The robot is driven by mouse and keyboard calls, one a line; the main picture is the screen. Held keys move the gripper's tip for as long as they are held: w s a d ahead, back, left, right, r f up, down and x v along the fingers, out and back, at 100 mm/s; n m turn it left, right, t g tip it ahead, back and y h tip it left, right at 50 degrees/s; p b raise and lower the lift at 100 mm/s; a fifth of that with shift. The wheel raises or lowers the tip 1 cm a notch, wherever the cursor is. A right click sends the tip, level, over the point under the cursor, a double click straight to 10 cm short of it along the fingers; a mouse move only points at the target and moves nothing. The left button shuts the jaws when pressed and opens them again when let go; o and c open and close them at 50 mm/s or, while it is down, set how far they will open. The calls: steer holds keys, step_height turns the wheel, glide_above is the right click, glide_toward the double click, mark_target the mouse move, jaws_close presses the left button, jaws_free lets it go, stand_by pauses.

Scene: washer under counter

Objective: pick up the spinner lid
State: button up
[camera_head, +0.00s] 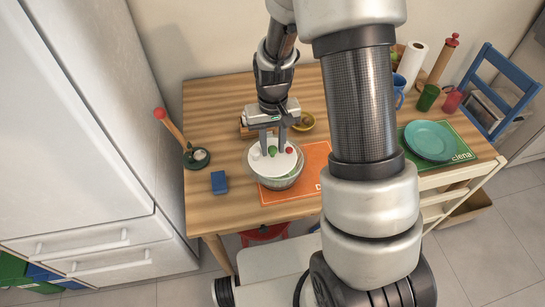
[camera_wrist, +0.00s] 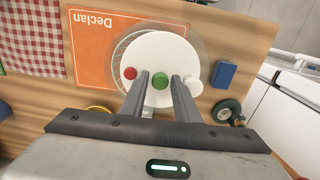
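The spinner lid (camera_head: 277,167) is a white round disc on top of a clear bowl (camera_head: 287,183) on the wooden table. The lid also shows in the wrist view (camera_wrist: 157,47). It carries a green knob (camera_wrist: 161,81) between a red knob (camera_wrist: 130,73) and a white knob (camera_wrist: 193,83). My gripper (camera_head: 272,143) points down over the lid. In the wrist view its fingertips (camera_wrist: 159,76) stand either side of the green knob, open, with small gaps showing. How far they are above the lid's surface is hard to tell.
The bowl stands partly on an orange placemat (camera_head: 306,160). A blue block (camera_head: 218,182) and a dark round holder (camera_head: 196,157) lie to the left. A small yellow bowl (camera_head: 304,121) is behind. A teal plate (camera_head: 431,140) is on the right, beyond my arm.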

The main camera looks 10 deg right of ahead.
mark_target(273, 148)
steer(key=shift+f, duration=0.75)
jaws_close()
step_height(273, 148, up, 9)
steer(key=shift+f, duration=0.15)
steer(key=shift+w+d+f+b, duration=0.1)
steer(key=shift+d+f+b, duration=0.2)
steer(key=shift+f+b, duration=0.95)
steer(key=shift+w+d+f+b, duration=0.15)
steer(key=shift+d+f+b, duration=0.15)
steer(key=shift+f+b, duration=0.9)
steer(key=shift+w+d+f+b, duration=0.1)
steer(key=shift+d+f+b, duration=0.2)
steer(key=shift+f+b, duration=0.95)
